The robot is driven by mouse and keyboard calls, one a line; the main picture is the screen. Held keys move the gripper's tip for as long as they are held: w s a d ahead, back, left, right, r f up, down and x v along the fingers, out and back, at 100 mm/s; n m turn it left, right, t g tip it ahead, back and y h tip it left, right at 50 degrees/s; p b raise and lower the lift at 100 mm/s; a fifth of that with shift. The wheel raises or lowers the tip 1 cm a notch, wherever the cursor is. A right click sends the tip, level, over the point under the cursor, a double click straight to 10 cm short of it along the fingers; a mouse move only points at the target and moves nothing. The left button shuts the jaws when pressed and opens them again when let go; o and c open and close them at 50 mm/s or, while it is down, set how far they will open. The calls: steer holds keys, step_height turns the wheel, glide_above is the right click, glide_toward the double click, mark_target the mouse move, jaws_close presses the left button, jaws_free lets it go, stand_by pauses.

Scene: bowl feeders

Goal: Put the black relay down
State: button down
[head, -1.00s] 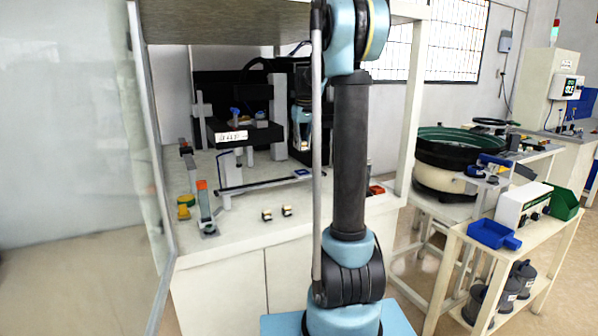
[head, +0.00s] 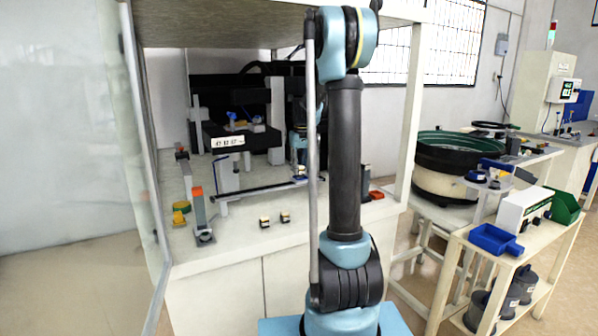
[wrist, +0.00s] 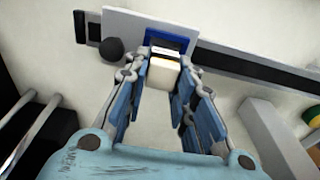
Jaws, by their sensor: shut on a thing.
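My gripper (wrist: 161,78) is shut on a small block-shaped relay (wrist: 163,68) in the wrist view. The relay has a cream face, a dark band and a pale end. A blue-rimmed holder (wrist: 168,38) shows just past the relay at the dark rail. I cannot tell whether the relay touches it. In the head view my arm hides most of the gripper and the held relay. The blue holder shows only in part there, beside my arm (head: 300,178).
Two small cream-and-dark blocks (head: 265,222) (head: 285,217) stand on the pale bench top (head: 235,238). A grey post with an orange top (head: 199,215) and a yellow-green piece (head: 180,212) stand at the left. A red tray (head: 376,194) lies at the right.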

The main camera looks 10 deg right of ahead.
mark_target(300, 166)
steer(key=shift+f, duration=0.5)
steer(key=c, duration=1.6)
jaws_free()
step_height(300, 166, up, 12)
steer(key=s, duration=0.1)
steer(key=s+f+m, duration=0.1)
steer(key=s+f, duration=0.1)
steer(key=s, duration=1.2)
steer(key=s+f, duration=0.6)
steer(key=s, duration=0.3)
steer(key=s+f+m, duration=0.1)
steer(key=s+f, duration=0.6)
steer(key=s, duration=0.3)
steer(key=s+f+m+t, duration=0.1)
steer(key=s+f, duration=0.5)
steer(key=s, duration=0.4)
steer(key=shift+f, duration=0.2)
